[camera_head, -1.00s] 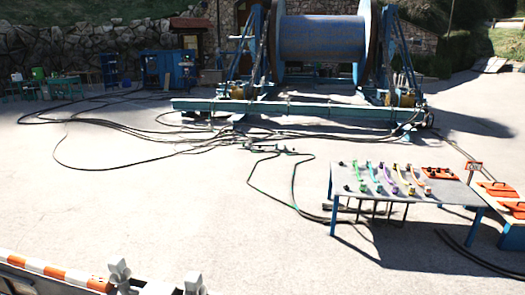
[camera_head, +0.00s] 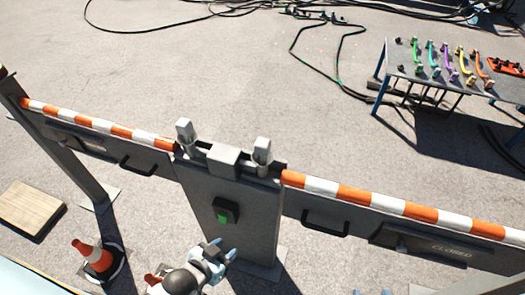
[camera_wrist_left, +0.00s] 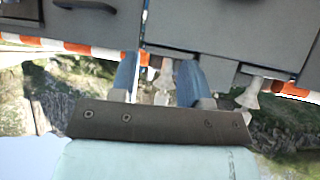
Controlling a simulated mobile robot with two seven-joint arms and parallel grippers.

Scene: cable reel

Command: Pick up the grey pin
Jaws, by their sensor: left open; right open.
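Two grey pins stand on top of the grey gate post, a left one (camera_head: 185,135) and a right one (camera_head: 262,152), with a grey block between them. I cannot tell which is meant. My left gripper (camera_head: 220,250) is open and empty in front of the post, low in the head view and apart from the pins. In the left wrist view its blue fingers (camera_wrist_left: 157,80) are spread; one pale grey pin (camera_wrist_left: 163,85) shows between them, beyond the tips, and another (camera_wrist_left: 254,92) to the right. Only the separated blue tips of my right gripper (camera_head: 373,292) show at the bottom edge.
Gates with orange-and-white rails (camera_head: 400,208) and black handles extend from both sides of the post. The post carries a black box with a green button (camera_head: 224,213). A traffic cone (camera_head: 93,256) and wooden board (camera_head: 30,208) are lower left. A tool table (camera_head: 405,75) stands beyond open ground.

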